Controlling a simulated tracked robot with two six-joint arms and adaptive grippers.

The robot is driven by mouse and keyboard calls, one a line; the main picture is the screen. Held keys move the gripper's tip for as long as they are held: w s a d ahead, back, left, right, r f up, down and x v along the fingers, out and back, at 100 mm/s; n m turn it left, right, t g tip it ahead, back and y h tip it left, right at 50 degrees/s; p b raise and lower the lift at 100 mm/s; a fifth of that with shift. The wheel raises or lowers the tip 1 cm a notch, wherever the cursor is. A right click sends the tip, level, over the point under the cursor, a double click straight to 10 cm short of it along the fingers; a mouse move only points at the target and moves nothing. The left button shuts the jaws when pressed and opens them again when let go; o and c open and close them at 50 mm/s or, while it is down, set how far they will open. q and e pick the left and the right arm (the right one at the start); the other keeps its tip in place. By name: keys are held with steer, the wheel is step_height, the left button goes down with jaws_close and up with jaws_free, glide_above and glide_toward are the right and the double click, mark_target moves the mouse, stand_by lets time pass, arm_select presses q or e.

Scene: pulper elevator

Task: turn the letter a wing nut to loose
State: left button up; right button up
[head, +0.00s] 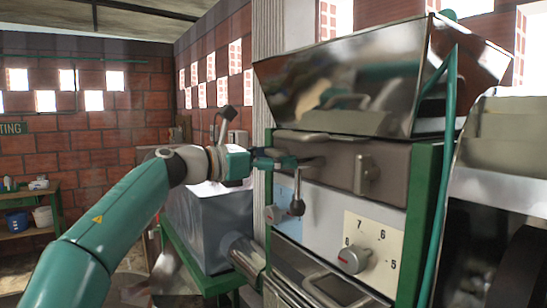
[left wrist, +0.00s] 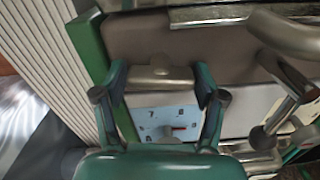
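My left gripper (head: 287,161) reaches the left end of the machine's brown-grey panel (head: 335,158), by a wing nut there. In the left wrist view, the left gripper (left wrist: 160,82) has its two fingers apart, on either side of a metal wing nut (left wrist: 160,73). The nut's wide body lies crosswise between the fingers; whether they touch it cannot be told. A second wing nut (head: 366,174) sits further right on the panel, its wing roughly upright. No letters are readable, so which nut is letter a cannot be told. My right gripper is not in view.
A steel hopper (head: 350,90) stands above the panel. Below it are a lever (head: 297,206) on a blue plate and a knob (head: 353,260) on a cream number plate. A green post (head: 418,210) and hose (head: 442,150) stand right. A grey box (head: 208,235) stands left.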

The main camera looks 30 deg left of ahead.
arm_select(q)
steer(key=c, duration=0.7)
steer(key=shift+o, duration=0.2)
steer(key=shift+n, duration=0.8)
steer(key=o, duration=1.2)
steer(key=shift+c, duration=0.2)
steer(key=shift+s, duration=0.1)
steer(key=v, duration=1.1)
steer(key=shift+s, duration=0.4)
steer(key=shift+a, duration=0.1)
